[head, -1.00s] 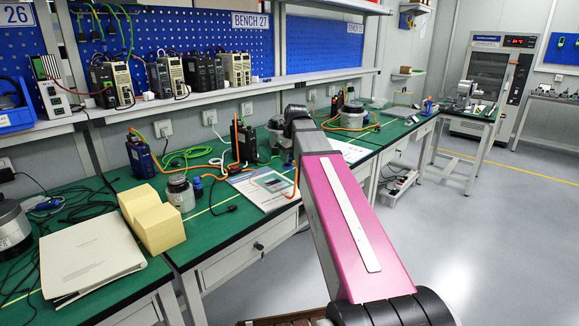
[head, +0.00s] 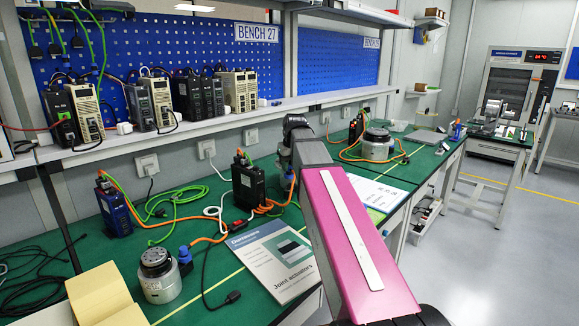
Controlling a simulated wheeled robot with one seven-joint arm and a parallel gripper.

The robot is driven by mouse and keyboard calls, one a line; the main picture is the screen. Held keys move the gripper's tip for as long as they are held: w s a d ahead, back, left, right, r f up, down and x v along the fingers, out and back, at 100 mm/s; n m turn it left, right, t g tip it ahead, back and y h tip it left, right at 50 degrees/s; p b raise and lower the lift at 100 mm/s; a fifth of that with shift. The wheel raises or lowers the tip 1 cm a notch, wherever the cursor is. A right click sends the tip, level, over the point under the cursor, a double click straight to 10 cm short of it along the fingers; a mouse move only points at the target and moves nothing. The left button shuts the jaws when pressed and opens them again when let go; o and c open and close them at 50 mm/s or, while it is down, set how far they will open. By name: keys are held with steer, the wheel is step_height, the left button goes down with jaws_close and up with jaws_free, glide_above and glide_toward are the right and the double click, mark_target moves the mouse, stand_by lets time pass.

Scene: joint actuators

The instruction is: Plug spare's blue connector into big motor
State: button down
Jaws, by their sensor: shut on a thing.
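My arm reaches away over the bench. My gripper (head: 288,164) is small at its far end, largely covered by the arm. It is shut at the end of an orange cable, where a small blue connector (head: 291,173) seems to show; the grip itself is unclear. A round grey motor (head: 159,281) stands upright at the front left, with a blue connector (head: 185,256) on an orange cable at its right side. Another round motor (head: 376,149) stands farther back, right of my arm, with orange cable around it. I cannot read which one is the big motor.
A black drive (head: 248,184) stands just left of my gripper, and a blue drive (head: 115,208) farther left. Green, white and orange cables lie between them. A joint actuators booklet (head: 272,258) lies at the bench's front. A shelf (head: 190,132) with several drives runs behind.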

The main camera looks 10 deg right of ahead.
steer(key=shift+w, duration=0.35)
steer(key=shift+f, duration=0.1)
steer(key=shift+f, duration=0.15)
steer(key=shift+f, duration=1.9)
steer(key=shift+f, duration=0.55)
steer(key=c, duration=0.8)
jaws_free()
